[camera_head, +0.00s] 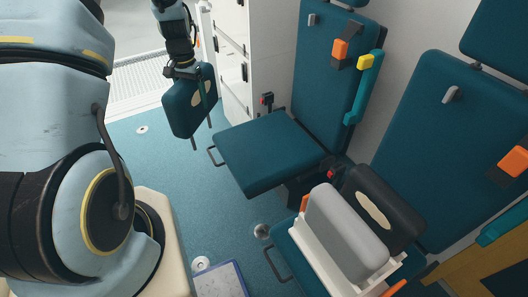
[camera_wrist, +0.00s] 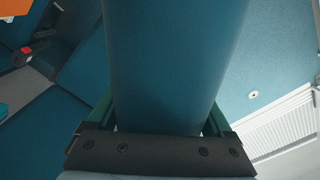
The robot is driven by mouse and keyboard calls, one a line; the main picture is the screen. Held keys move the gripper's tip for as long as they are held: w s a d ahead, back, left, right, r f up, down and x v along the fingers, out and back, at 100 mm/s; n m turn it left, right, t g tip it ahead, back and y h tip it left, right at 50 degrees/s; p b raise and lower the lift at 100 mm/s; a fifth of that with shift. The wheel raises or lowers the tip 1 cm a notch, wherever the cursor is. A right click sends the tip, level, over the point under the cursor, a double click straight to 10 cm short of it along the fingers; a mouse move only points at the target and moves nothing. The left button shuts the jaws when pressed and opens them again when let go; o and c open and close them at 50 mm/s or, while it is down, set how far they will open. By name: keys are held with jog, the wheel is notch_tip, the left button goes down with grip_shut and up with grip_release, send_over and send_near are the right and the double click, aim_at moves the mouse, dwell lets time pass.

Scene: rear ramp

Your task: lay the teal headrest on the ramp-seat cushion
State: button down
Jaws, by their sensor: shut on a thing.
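The teal headrest (camera_head: 182,112) hangs in the air from my gripper (camera_head: 187,75), a pale oval patch on its side and thin posts pointing down. In the wrist view the headrest (camera_wrist: 175,60) fills the middle, between the two green fingers of my gripper (camera_wrist: 160,122), which is shut on it. The ramp-seat cushion (camera_head: 265,155) is the flat teal seat nearest the ramp, to the right of the headrest and apart from it. Its top looks bare. Teal seat surfaces show at the left of the wrist view; I cannot tell exactly which parts.
A nearer seat (camera_head: 285,240) carries a white tray (camera_head: 318,262) with a grey pad (camera_head: 345,228) and a dark headrest (camera_head: 385,205). A red buckle (camera_head: 266,98) stands by the ramp seat's backrest (camera_head: 325,75). Blue floor (camera_head: 150,150) is clear below my gripper.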

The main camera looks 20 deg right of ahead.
jog(key=s+d+f+m+b, duration=0.2)
jog(key=d+f+m+b, duration=0.15)
jog(key=d, duration=0.85)
jog(key=s+d+f+m+b, duration=0.1)
jog(key=d+f+m+b, duration=0.3)
jog(key=d, duration=0.7)
notch_tip(320, 180, down, 8)
jog(key=m+p, duration=0.1)
jog(key=p, duration=0.2)
jog(key=shift+d, duration=0.3)
jog(key=shift+f, duration=0.1)
grip_release()
jog(key=shift+s, duration=0.1)
